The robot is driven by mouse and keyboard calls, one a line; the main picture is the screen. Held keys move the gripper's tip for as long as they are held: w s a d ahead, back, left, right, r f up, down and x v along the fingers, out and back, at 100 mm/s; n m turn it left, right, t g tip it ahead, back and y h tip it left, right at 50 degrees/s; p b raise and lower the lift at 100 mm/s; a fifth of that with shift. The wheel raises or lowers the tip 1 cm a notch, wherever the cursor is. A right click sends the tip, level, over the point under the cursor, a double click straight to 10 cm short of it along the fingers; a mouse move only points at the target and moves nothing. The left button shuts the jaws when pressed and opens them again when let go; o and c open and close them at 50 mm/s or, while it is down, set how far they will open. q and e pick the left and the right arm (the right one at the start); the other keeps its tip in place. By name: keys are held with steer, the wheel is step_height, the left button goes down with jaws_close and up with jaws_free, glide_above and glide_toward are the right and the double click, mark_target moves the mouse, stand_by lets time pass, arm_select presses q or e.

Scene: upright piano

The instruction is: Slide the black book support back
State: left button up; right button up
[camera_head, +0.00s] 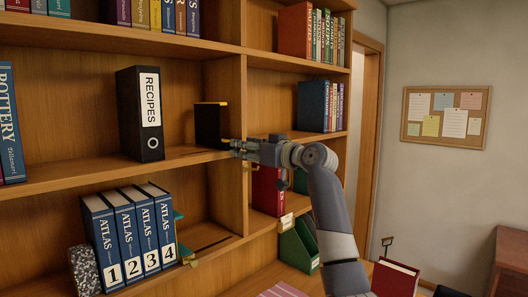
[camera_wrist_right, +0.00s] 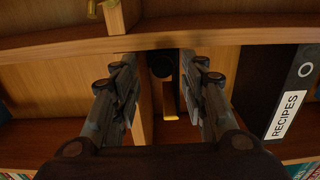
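The black book support (camera_head: 208,126) is an upright dark plate with a yellow top edge. It stands on the middle shelf, right of the black RECIPES binder (camera_head: 141,115) and apart from it, near the shelf's upright divider. My right gripper (camera_head: 238,147) reaches in from the right at its lower right side. In the wrist view my right gripper (camera_wrist_right: 160,75) has its fingers apart. A dark strip of the support (camera_wrist_right: 178,90) and a yellow edge (camera_wrist_right: 168,117) show between them. I cannot tell if a finger touches it. My left gripper is not in view.
A dark slot (camera_head: 200,152) runs along the shelf by the support. Blue ATLAS volumes (camera_head: 128,235) stand below, beside a teal support (camera_head: 179,222). The wooden divider (camera_head: 230,110) is close to my right gripper. The shelf between binder and support is free.

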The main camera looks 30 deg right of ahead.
steer(key=v, duration=1)
steer(key=shift+s, duration=0.3)
steer(key=shift+d, duration=0.1)
